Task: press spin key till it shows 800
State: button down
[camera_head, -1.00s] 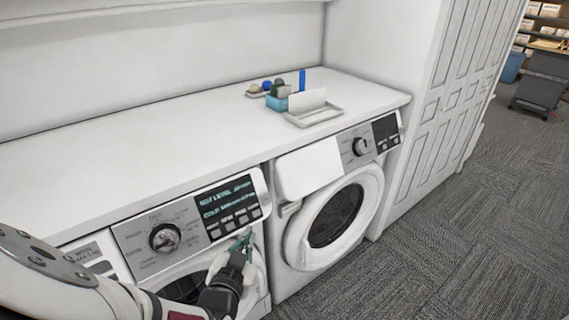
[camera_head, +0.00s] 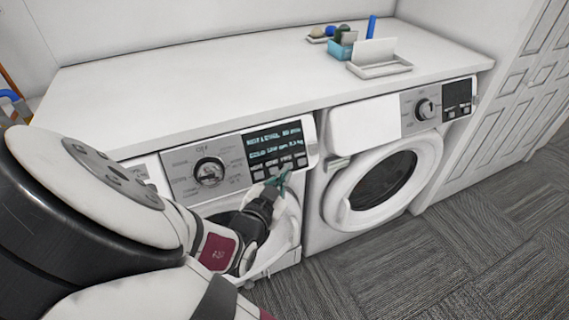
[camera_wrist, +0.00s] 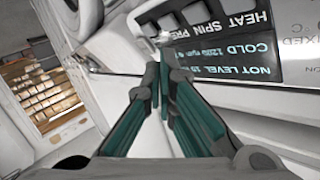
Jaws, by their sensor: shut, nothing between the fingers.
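The left washer's control panel has a dark display (camera_head: 274,145) with a row of grey keys under it. In the wrist view the display (camera_wrist: 225,62) appears upside down, with "NOT LEVEL", "COLD 1200 rpm" and the labels HEAT, SPIN and PRE readable. The wrist view also shows the fingers, near the display's edge. I cannot tell whether they touch a key.
A dial (camera_head: 210,172) sits left of the display. A second front-loader (camera_head: 385,180) stands to the right. The white counter (camera_head: 200,95) above holds a tray (camera_head: 380,68) and a blue box (camera_head: 341,48). Carpet floor (camera_head: 470,240) is open in front.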

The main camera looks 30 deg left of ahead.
jog(key=shift+w+a+f+b, duration=0.15)
jog(key=shift+w+a+f, duration=0.25)
jog(key=shift+w+a, duration=0.15)
jog(key=shift+w+a+f+b, duration=0.15)
jog(key=shift+w+a+f, duration=0.3)
jog(key=shift+a, duration=0.2)
dwell(0.7)
jog(key=shift+w+a+f, duration=0.1)
jog(key=shift+w+a, duration=0.15)
jog(key=shift+w+a+f, duration=0.15)
jog(key=shift+w+a, duration=0.05)
jog(key=shift+a, duration=0.1)
dwell(0.8)
jog(key=shift+s+d, duration=0.1)
jog(key=shift+s+d+r+p, duration=0.4)
jog(key=shift+d+p, duration=0.1)
jog(key=shift+p, duration=0.15)
jog(key=s+d+r+p, duration=0.2)
jog(key=s+d+p, duration=0.1)
jog(key=shift+d, duration=0.15)
dwell(0.6)
